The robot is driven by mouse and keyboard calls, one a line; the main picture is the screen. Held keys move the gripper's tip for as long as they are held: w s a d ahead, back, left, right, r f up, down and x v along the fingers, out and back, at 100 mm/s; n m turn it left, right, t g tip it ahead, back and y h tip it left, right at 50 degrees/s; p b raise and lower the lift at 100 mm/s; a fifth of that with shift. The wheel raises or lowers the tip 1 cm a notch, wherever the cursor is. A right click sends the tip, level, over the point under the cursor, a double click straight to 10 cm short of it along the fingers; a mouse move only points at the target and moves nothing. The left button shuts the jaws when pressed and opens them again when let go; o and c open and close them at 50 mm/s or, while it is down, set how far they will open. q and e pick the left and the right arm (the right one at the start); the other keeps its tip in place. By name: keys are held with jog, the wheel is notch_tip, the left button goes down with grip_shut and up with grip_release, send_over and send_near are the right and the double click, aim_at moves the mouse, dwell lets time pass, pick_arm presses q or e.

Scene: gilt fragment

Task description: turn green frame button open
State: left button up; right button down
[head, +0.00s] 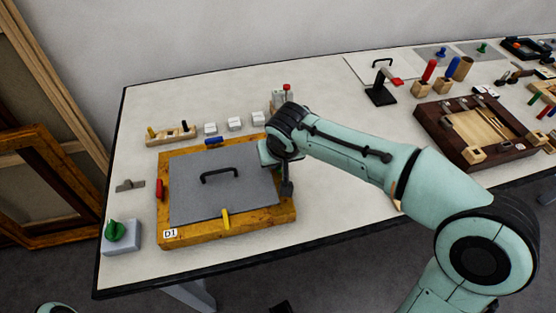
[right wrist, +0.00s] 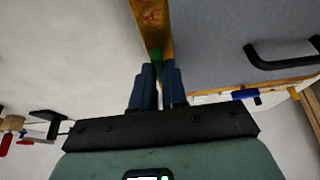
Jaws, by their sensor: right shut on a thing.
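The golden frame (head: 185,239), labelled D1, lies on the table with a grey backing panel (head: 195,203) and a black handle (head: 219,173) in it. A red button (head: 159,189) is on its left side, a blue one (head: 214,141) at the back and a yellow one (head: 226,219) in front. The green button (right wrist: 157,54) shows in the right wrist view at the frame's edge, between my right gripper's blue fingers (right wrist: 158,78), which are shut on it. In the head view my right arm hides this button. My left gripper is not in view.
Several white blocks (head: 234,124) and a wooden rack (head: 171,135) stand behind the frame. A green knob on a grey box (head: 121,237) is at the front left. A dark wooden tray (head: 447,139) and a black stand (head: 381,94) are to the right.

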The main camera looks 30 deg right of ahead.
dwell(0.4)
jog(key=c, duration=1.2)
grip_release()
jog(key=shift+o, duration=0.2)
jog(key=shift+r, duration=0.1)
jog(key=p+v, duration=0.2)
jog(key=v, duration=1.1)
